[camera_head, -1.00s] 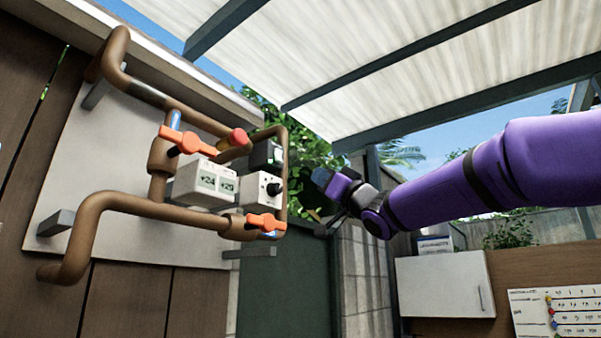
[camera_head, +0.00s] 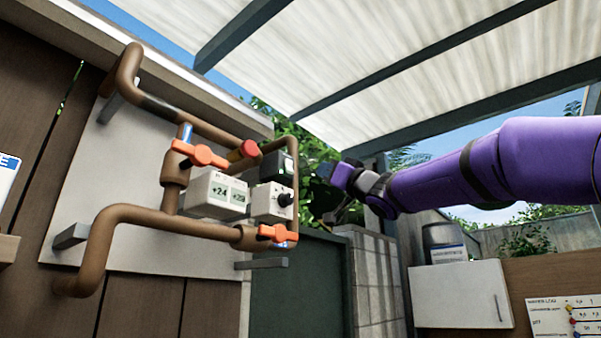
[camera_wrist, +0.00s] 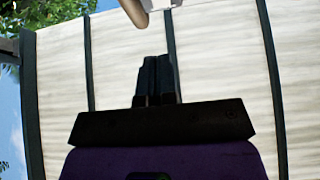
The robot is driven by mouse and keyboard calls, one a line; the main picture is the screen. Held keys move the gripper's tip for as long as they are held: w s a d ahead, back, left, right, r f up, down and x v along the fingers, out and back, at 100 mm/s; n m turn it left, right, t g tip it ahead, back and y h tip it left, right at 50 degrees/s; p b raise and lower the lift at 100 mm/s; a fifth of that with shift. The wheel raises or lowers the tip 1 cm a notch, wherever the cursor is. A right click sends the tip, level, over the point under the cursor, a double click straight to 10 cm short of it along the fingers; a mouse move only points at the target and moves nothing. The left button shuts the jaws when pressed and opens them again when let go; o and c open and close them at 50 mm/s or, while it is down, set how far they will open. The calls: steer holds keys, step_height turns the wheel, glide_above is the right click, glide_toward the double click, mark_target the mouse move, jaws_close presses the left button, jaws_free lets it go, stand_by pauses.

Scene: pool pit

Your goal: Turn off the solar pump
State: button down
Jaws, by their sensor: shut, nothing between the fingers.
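A white controller box (camera_head: 218,193) with two small displays, the left one reading about +24, is fixed among brown pipes on a pale wall board. Right of it is a smaller white box (camera_head: 268,201) with a black knob (camera_head: 285,199). A dark box (camera_head: 286,168) with a small light area sits above it. Which one is the solar pump switch cannot be told. My gripper (camera_head: 328,219) is to the right of these boxes, apart from them. In the wrist view my gripper (camera_wrist: 157,62) is shut and empty, with the pale roof behind it.
Orange valve handles (camera_head: 199,154) (camera_head: 278,234) stick out from the brown pipes (camera_head: 150,216). A red fitting (camera_head: 243,150) is on the upper pipe. A white cabinet (camera_head: 462,294) and a chart (camera_head: 565,315) are at lower right. A pipe end (camera_wrist: 135,12) shows in the wrist view.

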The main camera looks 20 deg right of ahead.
mark_target(292, 168)
steer(key=w+a, duration=0.1)
steer(key=w, duration=0.1)
steer(key=w+a+r, duration=0.1)
steer(key=w, duration=0.1)
steer(key=w+a+r, duration=0.1)
steer(key=w+a, duration=0.1)
steer(key=shift+a+r, duration=0.1)
steer(key=shift+r, duration=0.1)
steer(key=shift+w+a+f, duration=0.1)
steer(key=shift+w+a, duration=0.15)
steer(key=shift+w, duration=0.2)
steer(key=shift+a, duration=0.1)
